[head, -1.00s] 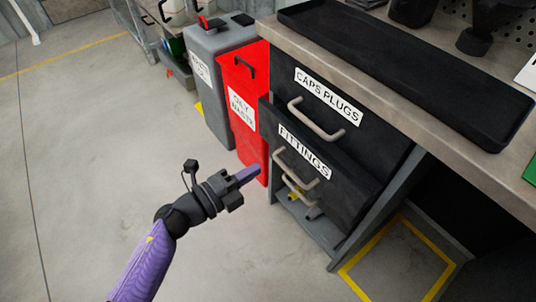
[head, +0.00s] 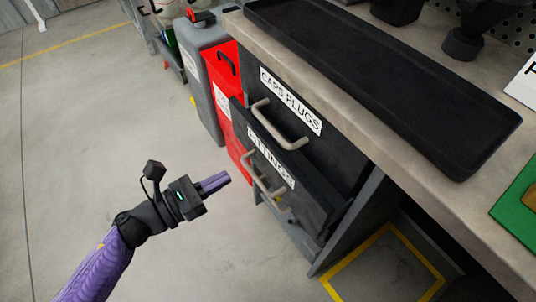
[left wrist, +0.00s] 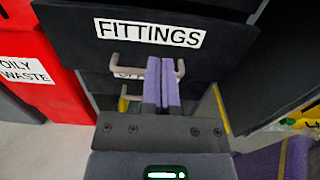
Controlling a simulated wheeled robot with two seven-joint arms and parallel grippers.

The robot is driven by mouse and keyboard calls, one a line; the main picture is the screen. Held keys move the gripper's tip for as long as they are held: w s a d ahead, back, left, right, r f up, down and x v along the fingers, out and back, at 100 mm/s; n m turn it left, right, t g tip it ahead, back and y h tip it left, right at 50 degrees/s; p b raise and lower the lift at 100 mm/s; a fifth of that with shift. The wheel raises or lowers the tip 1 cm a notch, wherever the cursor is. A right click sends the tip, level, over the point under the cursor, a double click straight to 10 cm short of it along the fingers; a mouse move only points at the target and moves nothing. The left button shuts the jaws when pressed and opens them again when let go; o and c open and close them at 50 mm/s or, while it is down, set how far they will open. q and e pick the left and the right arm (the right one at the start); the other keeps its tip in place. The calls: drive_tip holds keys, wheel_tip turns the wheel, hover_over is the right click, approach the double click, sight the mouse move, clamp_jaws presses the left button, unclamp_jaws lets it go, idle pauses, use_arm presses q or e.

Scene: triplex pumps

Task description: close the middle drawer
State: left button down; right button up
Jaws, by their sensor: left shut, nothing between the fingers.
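The middle drawer, labelled FITTINGS (head: 300,201), stands pulled out from the black cabinet under the bench. Its beige bar handle (head: 258,177) faces my left gripper. My left gripper (head: 226,180) is shut and empty, with purple fingers together, a short gap in front of that handle in the head view. In the left wrist view the fingers (left wrist: 162,83) overlap the middle of the handle (left wrist: 116,70), below the FITTINGS label (left wrist: 150,33). The top drawer, labelled CAPS PLUGS (head: 322,140), sits further in. My right gripper is not in view.
A lower compartment (left wrist: 95,82) with a partly hidden label shows beneath the drawer. A red oily-waste bin (head: 222,78) and a grey bin (head: 196,50) stand left of the cabinet. A black tray (head: 400,90) lies on the bench. The floor at left is clear.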

sight(273, 152)
use_arm(q)
drive_tip(key=b+x, duration=0.1)
drive_tip(key=x, duration=0.8)
drive_tip(key=shift+b, duration=0.3)
drive_tip(key=shift+w+d, duration=0.2)
drive_tip(key=shift+d, duration=0.1)
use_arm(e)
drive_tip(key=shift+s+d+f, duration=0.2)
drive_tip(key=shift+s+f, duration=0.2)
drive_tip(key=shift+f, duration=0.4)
